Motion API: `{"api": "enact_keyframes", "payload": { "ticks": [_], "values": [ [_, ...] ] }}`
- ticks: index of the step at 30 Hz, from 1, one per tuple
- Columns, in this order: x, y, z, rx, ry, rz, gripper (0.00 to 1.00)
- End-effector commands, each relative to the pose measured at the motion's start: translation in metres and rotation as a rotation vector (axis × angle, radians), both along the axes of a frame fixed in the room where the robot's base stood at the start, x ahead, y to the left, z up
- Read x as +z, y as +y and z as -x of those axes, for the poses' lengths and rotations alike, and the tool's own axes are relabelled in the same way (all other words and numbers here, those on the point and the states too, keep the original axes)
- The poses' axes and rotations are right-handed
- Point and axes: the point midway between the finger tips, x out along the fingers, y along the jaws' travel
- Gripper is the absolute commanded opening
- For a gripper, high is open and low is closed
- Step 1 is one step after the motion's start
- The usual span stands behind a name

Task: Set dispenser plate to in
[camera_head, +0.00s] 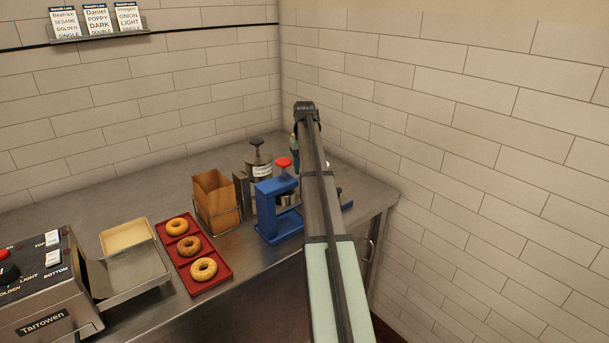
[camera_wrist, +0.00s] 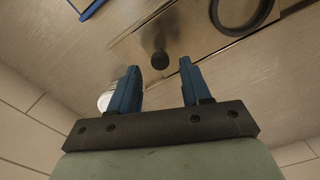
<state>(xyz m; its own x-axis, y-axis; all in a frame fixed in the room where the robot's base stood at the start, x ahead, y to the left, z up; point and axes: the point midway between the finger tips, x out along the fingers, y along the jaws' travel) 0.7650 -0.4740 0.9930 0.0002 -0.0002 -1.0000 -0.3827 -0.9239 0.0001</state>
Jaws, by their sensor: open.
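In the wrist view, my gripper (camera_wrist: 159,67) is open, with its two blue fingers apart. A flat metal plate (camera_wrist: 192,32), apparently the dispenser plate, lies beyond the fingertips. A dark round knob (camera_wrist: 160,59) on it shows in the gap between the fingers; I cannot tell how far away it is, and nothing is visibly gripped. A dark ring (camera_wrist: 232,28) lies at the plate's upper right. In the head view, my arm covers most of this area, so the plate's position in or out cannot be told.
A blue stand with a red knob (camera_head: 278,212) is just left of my arm. A dark-topped container (camera_head: 259,165), a paper bag (camera_head: 215,198), a red tray (camera_head: 207,260) with bagels and a toaster (camera_head: 40,285) stand farther left. Tiled walls close off the back and right.

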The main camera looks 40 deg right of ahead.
Motion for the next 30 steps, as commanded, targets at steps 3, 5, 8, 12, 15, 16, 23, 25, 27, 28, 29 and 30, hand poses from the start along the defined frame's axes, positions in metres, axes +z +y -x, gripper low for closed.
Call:
{"api": "enact_keyframes", "payload": {
  "ticks": [3, 5, 8, 12, 15, 16, 23, 25, 27, 28, 29, 30],
  "values": [
    [0.026, -0.001, -0.001, 0.0, -0.002, 0.001, 0.48],
    [0.038, -0.001, -0.001, 0.0, -0.002, 0.001, 0.48],
    [0.056, -0.001, -0.001, 0.0, -0.002, 0.001, 0.48],
    [0.076, -0.001, -0.001, 0.0, -0.001, 0.0, 0.48],
    [0.087, 0.0, -0.001, 0.0, -0.001, 0.0, 0.48],
    [0.089, 0.0, -0.001, 0.0, 0.0, 0.0, 0.48],
    [0.097, 0.0, 0.0, 0.0, 0.001, 0.0, 0.48],
    [0.097, 0.0, 0.0, 0.0, 0.001, 0.0, 0.48],
    [0.097, 0.0, 0.0, 0.0, 0.001, 0.0, 0.48],
    [0.097, 0.0, 0.0, 0.0, 0.001, 0.0, 0.48],
    [0.097, 0.0, 0.0, 0.0, 0.0, 0.0, 0.48],
    [0.097, 0.0, 0.0, 0.0, 0.0, 0.0, 0.49]
  ]
}}
